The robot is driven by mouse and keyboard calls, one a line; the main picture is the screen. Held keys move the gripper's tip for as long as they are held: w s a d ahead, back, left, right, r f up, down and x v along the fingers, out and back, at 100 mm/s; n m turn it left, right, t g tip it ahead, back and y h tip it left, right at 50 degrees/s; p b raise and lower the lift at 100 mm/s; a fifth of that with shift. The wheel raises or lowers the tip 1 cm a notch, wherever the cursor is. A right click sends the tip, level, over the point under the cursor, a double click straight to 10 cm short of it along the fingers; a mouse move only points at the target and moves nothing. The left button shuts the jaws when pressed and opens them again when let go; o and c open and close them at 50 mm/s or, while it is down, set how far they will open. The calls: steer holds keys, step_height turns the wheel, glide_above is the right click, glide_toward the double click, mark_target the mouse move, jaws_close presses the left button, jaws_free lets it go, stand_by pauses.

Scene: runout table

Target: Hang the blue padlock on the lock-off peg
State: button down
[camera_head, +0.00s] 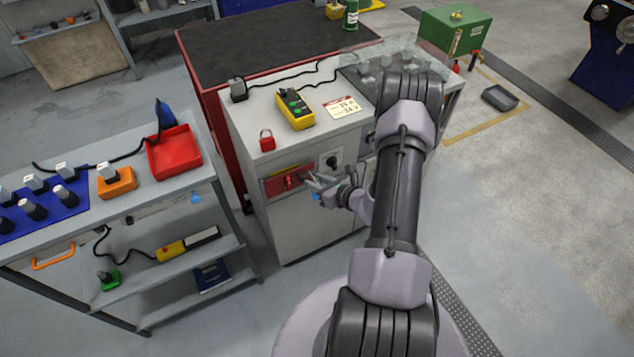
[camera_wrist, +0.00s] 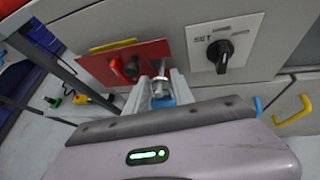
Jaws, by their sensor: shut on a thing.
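My gripper (camera_wrist: 162,88) is shut on the blue padlock (camera_wrist: 163,101), with only a little blue showing between the fingers. A grey metal part, which looks like its shackle (camera_wrist: 160,76), stands up toward the cabinet front. In the head view my gripper (camera_head: 326,188) is in front of the red switch panel (camera_head: 272,187), near its right end, with a bit of blue padlock (camera_head: 317,196) below the fingers. The panel (camera_wrist: 93,66) has a red handle (camera_wrist: 124,68). I cannot make out the lock-off peg or whether the shackle touches anything.
A black rotary knob (camera_wrist: 220,52) sits on a white plate to the right. A red padlock (camera_head: 267,141) and a yellow pendant (camera_head: 294,109) lie on the cabinet top. A cart with a red tray (camera_head: 174,152) stands left. A yellow handle (camera_wrist: 294,112) juts out right.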

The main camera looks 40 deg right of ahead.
steer(key=c, duration=1)
jaws_free()
